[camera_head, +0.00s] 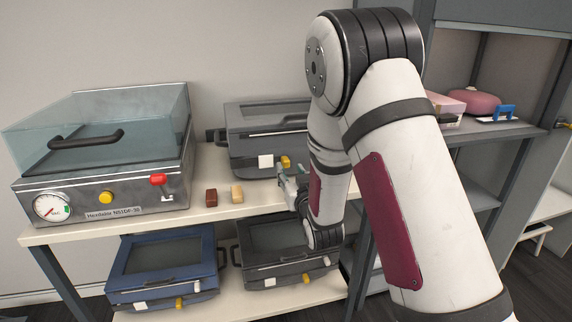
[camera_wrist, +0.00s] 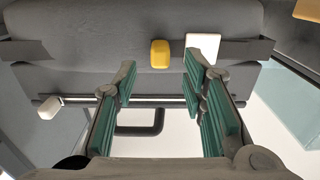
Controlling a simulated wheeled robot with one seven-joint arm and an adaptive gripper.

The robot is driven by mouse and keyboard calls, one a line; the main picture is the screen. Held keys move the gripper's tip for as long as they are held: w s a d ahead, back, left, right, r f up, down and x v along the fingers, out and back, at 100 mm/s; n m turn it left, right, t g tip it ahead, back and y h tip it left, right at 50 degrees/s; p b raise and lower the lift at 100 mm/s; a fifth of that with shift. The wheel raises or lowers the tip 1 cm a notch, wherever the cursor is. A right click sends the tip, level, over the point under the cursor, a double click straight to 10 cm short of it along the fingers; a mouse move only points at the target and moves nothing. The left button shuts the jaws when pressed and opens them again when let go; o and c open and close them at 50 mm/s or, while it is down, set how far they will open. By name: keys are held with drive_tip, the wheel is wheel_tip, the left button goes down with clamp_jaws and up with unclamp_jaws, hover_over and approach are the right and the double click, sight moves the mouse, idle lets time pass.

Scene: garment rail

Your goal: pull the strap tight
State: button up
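A grey case (camera_head: 250,120) stands on the upper shelf, partly hidden behind my arm. It fills the top of the wrist view (camera_wrist: 90,20). A dark strap-like band (camera_wrist: 255,47) crosses its near face, with a yellow tab (camera_wrist: 160,54) and a white square (camera_wrist: 203,45) side by side. The yellow tab (camera_head: 286,162) and white square (camera_head: 266,161) also show in the head view. My gripper (camera_wrist: 160,68) is open and empty, its green-padded fingers pointing at the case. The yellow tab appears between the fingertips; contact cannot be told.
A glass-lidded metal chamber (camera_head: 105,180) with a gauge stands left. A red-brown block (camera_head: 211,198) and a tan block (camera_head: 237,194) lie before the case. A blue case (camera_head: 165,268) and dark case (camera_head: 285,252) sit on the lower shelf.

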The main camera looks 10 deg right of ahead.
sight(287, 164)
drive_tip(key=w, duration=0.5)
drive_tip(key=shift+w, duration=0.35)
drive_tip(key=shift+c, duration=0.3)
clamp_jaws()
